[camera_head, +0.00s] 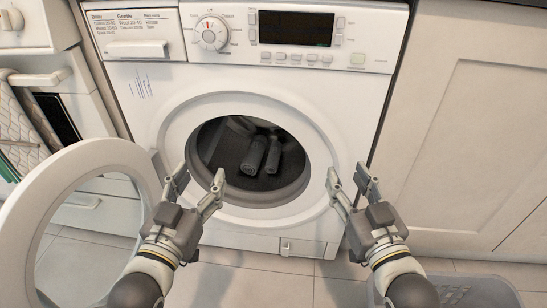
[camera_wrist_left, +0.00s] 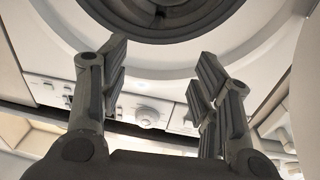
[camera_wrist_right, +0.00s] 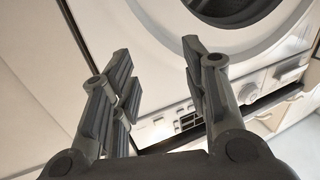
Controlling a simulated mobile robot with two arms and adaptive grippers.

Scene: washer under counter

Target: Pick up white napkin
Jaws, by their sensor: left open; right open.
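No white napkin can be made out in any view. The washer (camera_head: 345,95) has its round door (camera_head: 95,160) swung open to the left. Its dark drum (camera_head: 225,165) holds two dark grey cylinder-like shapes (camera_head: 264,153); whether they are loose or part of the drum I cannot tell. My left gripper (camera_head: 200,176) is open and empty in front of the opening's left side. In the left wrist view its spread fingers (camera_wrist_left: 163,55) face the drum rim. My right gripper (camera_head: 347,174) is open and empty, right of the opening. Its fingers also show in the right wrist view (camera_wrist_right: 157,50).
A grey basket (camera_head: 503,290) stands on the floor at the lower right, partly behind my right arm. A beige cabinet door (camera_head: 470,130) is on the right. On the left is an oven with a quilted cloth (camera_head: 18,125) hanging on it. The open washer door stands close to my left arm.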

